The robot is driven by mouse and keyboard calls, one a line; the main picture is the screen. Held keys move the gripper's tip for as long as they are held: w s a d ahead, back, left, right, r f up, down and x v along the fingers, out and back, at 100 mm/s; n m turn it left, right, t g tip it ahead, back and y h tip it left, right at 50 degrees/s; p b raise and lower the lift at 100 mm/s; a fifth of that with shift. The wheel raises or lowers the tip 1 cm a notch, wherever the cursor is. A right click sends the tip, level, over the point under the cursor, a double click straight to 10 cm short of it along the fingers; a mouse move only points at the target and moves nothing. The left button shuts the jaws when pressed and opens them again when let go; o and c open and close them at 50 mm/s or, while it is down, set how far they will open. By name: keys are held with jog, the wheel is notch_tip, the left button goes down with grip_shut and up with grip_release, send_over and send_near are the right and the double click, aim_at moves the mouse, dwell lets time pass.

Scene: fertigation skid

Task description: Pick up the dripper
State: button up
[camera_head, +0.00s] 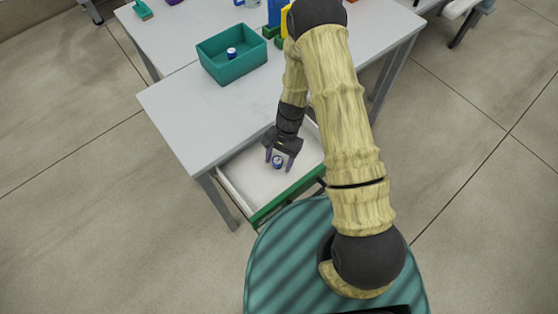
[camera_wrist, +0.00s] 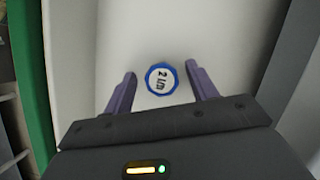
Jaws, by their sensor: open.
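The dripper (camera_head: 278,161) is a small round piece with a blue rim and a white top, lying in the open drawer (camera_head: 250,178) under the table. In the wrist view the dripper (camera_wrist: 161,78) shows dark lettering that looks like "2 l/h" on its white face. My gripper (camera_head: 279,162) reaches down into the drawer and is open. In the wrist view its two purple fingers (camera_wrist: 160,80) stand on either side of the dripper, with a visible gap on each side. I cannot tell the exact height of the fingertips above the drawer floor.
A teal bin (camera_head: 226,65) on the grey table (camera_head: 180,108) holds another small blue and white piece (camera_head: 232,53). Blue, green and yellow items stand at the table's back. The drawer has a green front (camera_head: 285,200), and its floor around the dripper is clear.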

aim_at(278, 160)
jog(key=shift+a, duration=0.25)
jog(key=shift+c, duration=0.8)
jog(key=shift+s, duration=0.1)
jog(key=c, duration=0.9)
jog(key=shift+r, duration=0.65)
notch_tip(278, 160, up, 9)
jog(key=shift+f, duration=0.15)
